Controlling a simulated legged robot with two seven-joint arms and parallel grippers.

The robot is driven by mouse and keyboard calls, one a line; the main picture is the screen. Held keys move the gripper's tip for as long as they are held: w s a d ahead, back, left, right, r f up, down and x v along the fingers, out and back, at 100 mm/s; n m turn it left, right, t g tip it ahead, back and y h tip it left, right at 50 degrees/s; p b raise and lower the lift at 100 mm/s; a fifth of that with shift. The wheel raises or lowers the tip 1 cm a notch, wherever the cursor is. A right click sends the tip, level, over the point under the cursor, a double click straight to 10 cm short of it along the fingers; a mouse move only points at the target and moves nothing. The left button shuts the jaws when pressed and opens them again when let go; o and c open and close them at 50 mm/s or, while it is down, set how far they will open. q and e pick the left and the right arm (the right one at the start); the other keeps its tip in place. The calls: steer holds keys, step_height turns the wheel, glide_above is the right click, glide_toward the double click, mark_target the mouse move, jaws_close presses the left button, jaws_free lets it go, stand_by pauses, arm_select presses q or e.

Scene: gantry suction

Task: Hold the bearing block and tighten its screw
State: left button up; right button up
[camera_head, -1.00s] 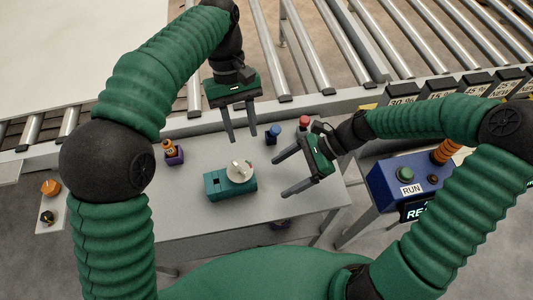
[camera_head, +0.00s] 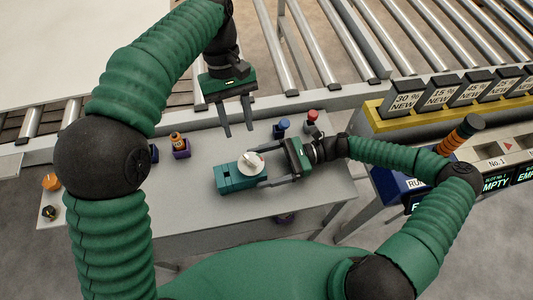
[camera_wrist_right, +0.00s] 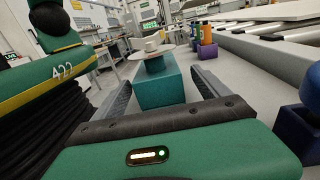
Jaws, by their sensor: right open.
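The bearing block (camera_head: 228,182) is a teal block lying on the grey table, with a pale disc (camera_head: 250,163) on top. A small white piece sits on the disc; I cannot tell the screw clearly. My right gripper (camera_head: 264,168) is open at the block's right end, its fingers pointing left. In the right wrist view the block (camera_wrist_right: 160,88) stands between the two spread fingers, with gaps showing beside it. My left gripper (camera_head: 239,132) is open and empty, pointing down above the table behind the block.
Blue (camera_head: 282,128) and red-topped (camera_head: 312,120) pieces stand at the back right. A roller conveyor (camera_head: 325,60) runs behind.

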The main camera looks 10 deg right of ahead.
mark_target(230, 175)
steer(key=a, duration=0.6)
steer(key=shift+s+a+r, duration=0.2)
steer(key=shift+s, duration=0.1)
steer(key=shift+c, duration=0.2)
steer(key=shift+d, duration=0.3)
steer(key=c, duration=1.2)
steer(key=shift+a, duration=0.1)
jaws_close()
steer(key=o, duration=0.9)
jaws_free()
jaws_close()
